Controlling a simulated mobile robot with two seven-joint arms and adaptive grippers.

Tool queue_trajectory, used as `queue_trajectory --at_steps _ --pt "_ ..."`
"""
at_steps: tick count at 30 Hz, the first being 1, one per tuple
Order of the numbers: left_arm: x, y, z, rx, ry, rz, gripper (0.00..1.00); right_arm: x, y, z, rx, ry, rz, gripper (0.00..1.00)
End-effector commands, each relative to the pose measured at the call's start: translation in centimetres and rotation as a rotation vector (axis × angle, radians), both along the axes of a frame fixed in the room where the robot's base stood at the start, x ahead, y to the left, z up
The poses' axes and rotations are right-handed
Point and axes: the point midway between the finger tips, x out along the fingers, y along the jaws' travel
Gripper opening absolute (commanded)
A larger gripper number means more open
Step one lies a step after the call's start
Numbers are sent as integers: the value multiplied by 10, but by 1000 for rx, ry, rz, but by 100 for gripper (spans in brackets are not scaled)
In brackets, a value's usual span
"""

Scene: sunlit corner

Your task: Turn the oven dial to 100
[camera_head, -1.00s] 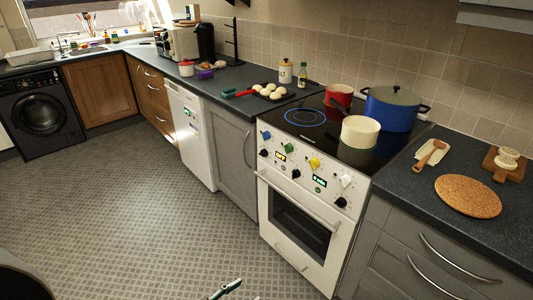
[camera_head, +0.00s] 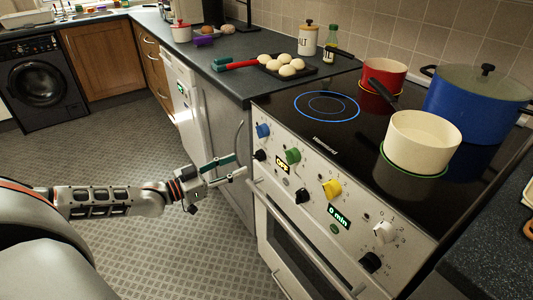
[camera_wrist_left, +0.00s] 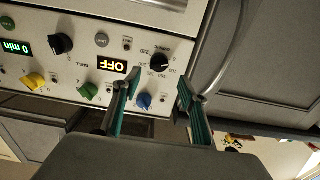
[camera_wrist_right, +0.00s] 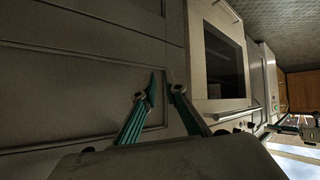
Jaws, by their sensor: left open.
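The oven's control panel (camera_head: 312,188) carries black and coloured dials. The black dial at its left end (camera_head: 260,155) has a ring of printed numbers, readable in part in the left wrist view (camera_wrist_left: 159,62); its exact setting is too small to tell. My left gripper (camera_head: 241,165) is open and empty, just left of this dial in the head view. In the left wrist view, the dial lies ahead between the fingertips (camera_wrist_left: 159,80), apart from them. My right gripper (camera_wrist_right: 161,76) shows only in its wrist view, with a narrow gap between empty fingertips.
A blue dial (camera_head: 263,130) and green dial (camera_head: 292,155) sit close to the black one, with an OFF display (camera_head: 282,165). A cabinet handle (camera_head: 240,140) is beside the left gripper. A cream pan (camera_head: 422,145), red pan (camera_head: 384,78) and blue pot (camera_head: 470,105) stand on the hob.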

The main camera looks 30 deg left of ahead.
Motion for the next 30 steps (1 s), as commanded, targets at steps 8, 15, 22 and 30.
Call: queue_trajectory --at_steps 8,15,22,30 --pt "25 -11 -1 -2 0 0 43 0 2 -3 5 2 5 11" --pt "53 -22 -3 -1 2 0 43 0 5 -4 11 2 9 11" --pt "68 -29 0 -1 0 0 43 0 6 -5 13 3 10 11" --pt "71 -30 1 0 -1 -1 43 0 6 -4 14 2 11 11"
